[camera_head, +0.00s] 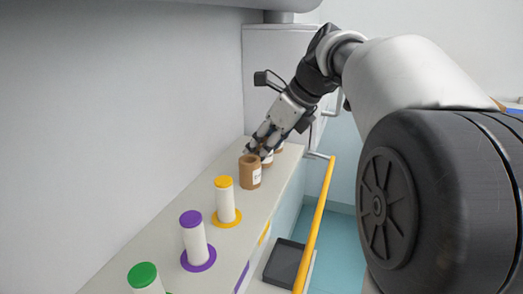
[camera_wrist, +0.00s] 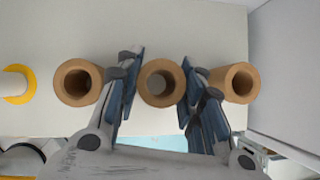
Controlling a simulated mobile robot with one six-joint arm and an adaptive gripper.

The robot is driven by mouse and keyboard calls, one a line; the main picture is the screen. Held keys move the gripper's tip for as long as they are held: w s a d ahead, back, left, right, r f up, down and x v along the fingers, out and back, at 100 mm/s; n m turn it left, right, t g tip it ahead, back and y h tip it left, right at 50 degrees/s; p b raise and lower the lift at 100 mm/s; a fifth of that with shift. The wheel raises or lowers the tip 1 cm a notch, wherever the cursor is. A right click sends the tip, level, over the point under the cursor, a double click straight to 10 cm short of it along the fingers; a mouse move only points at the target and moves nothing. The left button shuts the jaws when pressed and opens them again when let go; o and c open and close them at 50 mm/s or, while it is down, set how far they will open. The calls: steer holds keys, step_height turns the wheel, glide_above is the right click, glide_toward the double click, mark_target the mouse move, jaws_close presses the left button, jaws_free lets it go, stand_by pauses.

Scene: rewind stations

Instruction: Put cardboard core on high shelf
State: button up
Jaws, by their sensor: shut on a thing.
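Three brown cardboard cores stand upright in a row on a pale shelf top (camera_head: 190,200). In the wrist view they are a left core (camera_wrist: 66,80), a middle core (camera_wrist: 160,102) and a right core (camera_wrist: 240,72). My gripper (camera_wrist: 160,88) has its blue-padded fingers on both sides of the middle core and is shut on it. In the head view my gripper (camera_head: 260,143) reaches down at the far end of the row. The nearest core (camera_head: 250,174) shows a white label there; the others are partly hidden behind it and my fingers.
White rolls with yellow (camera_head: 225,203), purple (camera_head: 195,238) and green (camera_head: 144,279) caps stand nearer along the shelf. A yellow rail (camera_head: 318,220) runs along its right side. A dark tray (camera_head: 286,262) lies below. Walls bound the left and far end.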

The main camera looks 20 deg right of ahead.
steer(key=shift+w+a+f, duration=0.15)
steer(key=shift+w+f, duration=0.05)
steer(key=shift+f, duration=0.1)
steer(key=shift+s+f, duration=0.1)
steer(key=o, duration=0.7)
steer(key=shift+c, duration=0.2)
steer(key=shift+r, duration=0.45)
steer(key=p+v, duration=0.1)
steer(key=v, duration=1)
steer(key=shift+s+p, duration=0.25)
steer(key=shift+p, duration=0.15)
steer(key=shift+r, duration=0.1)
steer(key=shift+d, duration=0.2)
